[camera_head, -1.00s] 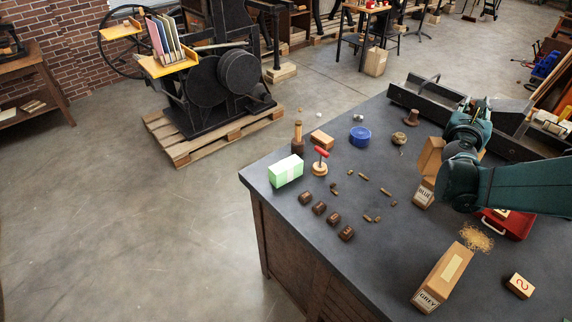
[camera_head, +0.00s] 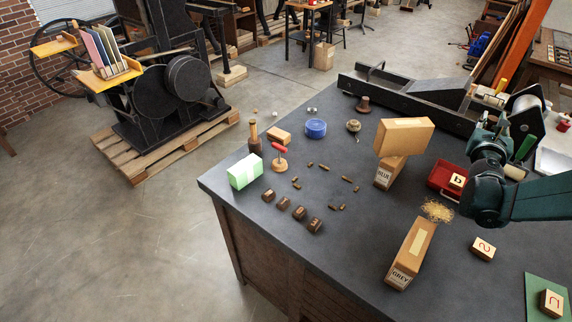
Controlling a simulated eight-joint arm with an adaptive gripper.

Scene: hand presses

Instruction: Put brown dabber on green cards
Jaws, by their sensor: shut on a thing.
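A brown mushroom-shaped piece (camera_head: 364,104) stands on the dark bench at the back, by the long black press bed. A dark brown, bottle-shaped piece with a pale wooden handle (camera_head: 255,136) stands near the bench's left edge. Which of the two is the dabber I cannot tell for sure. The green cards (camera_head: 245,172) are a pale green stack with a white band, at the bench's left corner, with nothing on top. My gripper (camera_head: 484,134) is over the right part of the bench, well away from both. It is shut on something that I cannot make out.
The boxes marked BLUE (camera_head: 384,176) and GREY (camera_head: 410,252) stand mid-bench. A red tray (camera_head: 437,182) lies beside my arm. A red-handled stamp (camera_head: 279,158) and brown blocks (camera_head: 299,213) are near the cards. A blue round tin (camera_head: 316,128) is behind.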

